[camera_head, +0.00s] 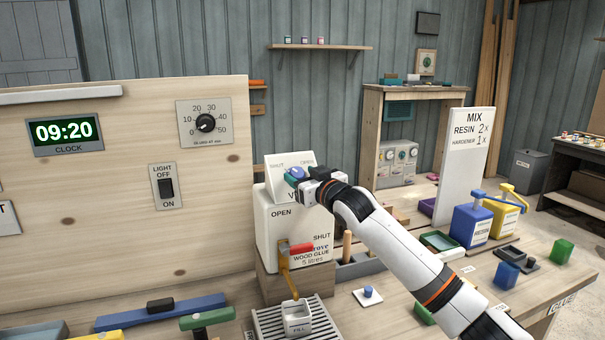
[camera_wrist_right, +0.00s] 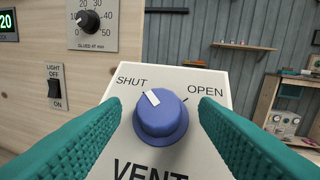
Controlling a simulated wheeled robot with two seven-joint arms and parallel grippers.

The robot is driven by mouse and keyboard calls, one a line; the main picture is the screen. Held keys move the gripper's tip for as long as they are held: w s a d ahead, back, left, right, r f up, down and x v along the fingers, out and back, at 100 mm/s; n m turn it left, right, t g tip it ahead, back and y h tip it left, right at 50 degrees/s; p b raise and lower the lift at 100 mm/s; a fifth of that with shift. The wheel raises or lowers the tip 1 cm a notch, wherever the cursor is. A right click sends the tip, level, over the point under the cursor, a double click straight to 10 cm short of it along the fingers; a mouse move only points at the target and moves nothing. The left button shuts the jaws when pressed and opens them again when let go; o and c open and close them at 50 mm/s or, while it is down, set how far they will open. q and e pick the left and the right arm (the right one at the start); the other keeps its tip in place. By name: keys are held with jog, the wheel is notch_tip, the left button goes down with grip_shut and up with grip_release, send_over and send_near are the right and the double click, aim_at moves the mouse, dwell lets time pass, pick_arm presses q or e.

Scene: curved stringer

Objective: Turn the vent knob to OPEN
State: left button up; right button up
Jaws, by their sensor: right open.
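The blue vent knob (camera_wrist_right: 161,117) sits on a sloped white panel (camera_wrist_right: 187,77) marked SHUT on the left, OPEN on the right and VENT below. Its white pointer line aims up and left, towards SHUT. In the head view the knob (camera_head: 296,172) is partly hidden by my right gripper (camera_head: 293,178). The right gripper's teal fingers (camera_wrist_right: 160,130) are open, one on each side of the knob, with a visible gap on both sides. The panel tops the white wood glue dispenser (camera_head: 275,236). My left gripper is not in view.
A tap with a red handle (camera_head: 301,248) is on the dispenser's front, above a FILL cup (camera_head: 297,317) on a slatted tray (camera_head: 265,322). A wooden board (camera_head: 120,190) with a clock, dial and light switch stands to the left. Blue and yellow pump containers (camera_head: 472,222) stand right.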

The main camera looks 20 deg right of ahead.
jog(key=shift+w, duration=0.15)
jog(key=c, duration=1)
jog(key=shift+a, duration=0.1)
